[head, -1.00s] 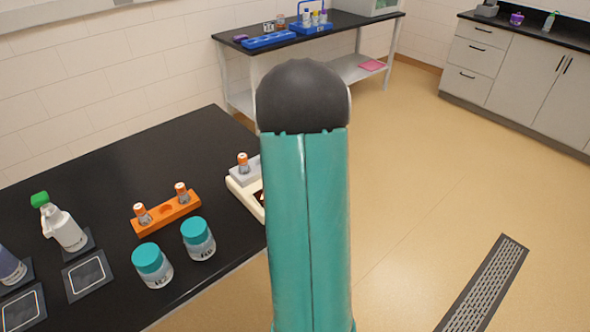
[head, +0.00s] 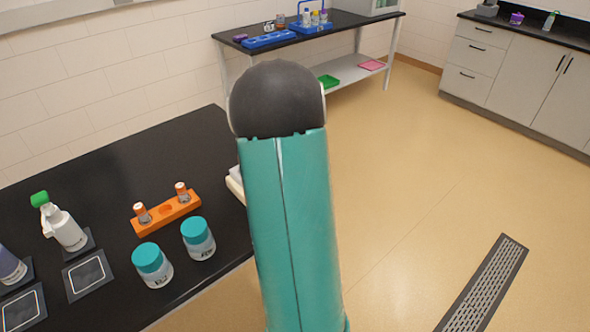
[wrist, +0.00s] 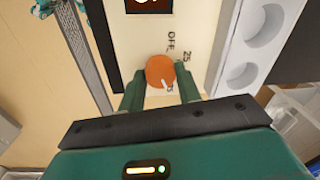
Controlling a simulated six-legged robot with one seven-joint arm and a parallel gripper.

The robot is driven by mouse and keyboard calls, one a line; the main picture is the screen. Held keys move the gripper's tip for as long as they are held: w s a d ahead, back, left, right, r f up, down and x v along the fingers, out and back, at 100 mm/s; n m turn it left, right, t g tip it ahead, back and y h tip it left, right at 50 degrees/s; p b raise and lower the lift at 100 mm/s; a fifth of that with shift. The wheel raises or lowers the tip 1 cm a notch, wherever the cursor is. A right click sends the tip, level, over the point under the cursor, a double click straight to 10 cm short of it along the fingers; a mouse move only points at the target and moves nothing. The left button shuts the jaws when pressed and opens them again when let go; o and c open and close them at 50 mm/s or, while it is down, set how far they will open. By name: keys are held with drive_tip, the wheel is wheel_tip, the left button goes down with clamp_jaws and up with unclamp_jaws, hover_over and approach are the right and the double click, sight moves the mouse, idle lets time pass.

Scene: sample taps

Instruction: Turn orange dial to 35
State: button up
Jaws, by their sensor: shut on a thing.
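The orange dial (wrist: 158,68) sits on a cream device panel (wrist: 205,25) in the wrist view. Its white pointer mark is on the side nearest my gripper, by a label that looks like 35 and is partly covered. The labels OFF and 25 are printed beside the dial. My gripper (wrist: 160,76) is shut on the dial, with one green finger on each side. In the head view my arm hides the dial and most of the device (head: 235,187); only its left edge shows.
A dark display (wrist: 149,4) and a white rack with round holes (wrist: 262,25) flank the dial. On the black bench (head: 130,170) stand an orange vial rack (head: 166,212), teal-lidded jars (head: 198,238) and a green-capped bottle (head: 66,230).

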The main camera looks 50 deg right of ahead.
idle(0.4)
drive_tip(key=o, duration=1)
drive_tip(key=shift+w, duration=0.1)
drive_tip(key=r, duration=0.9)
drive_tip(key=s+r, duration=0.1)
drive_tip(key=r, duration=0.3)
drive_tip(key=shift+r, duration=0.4)
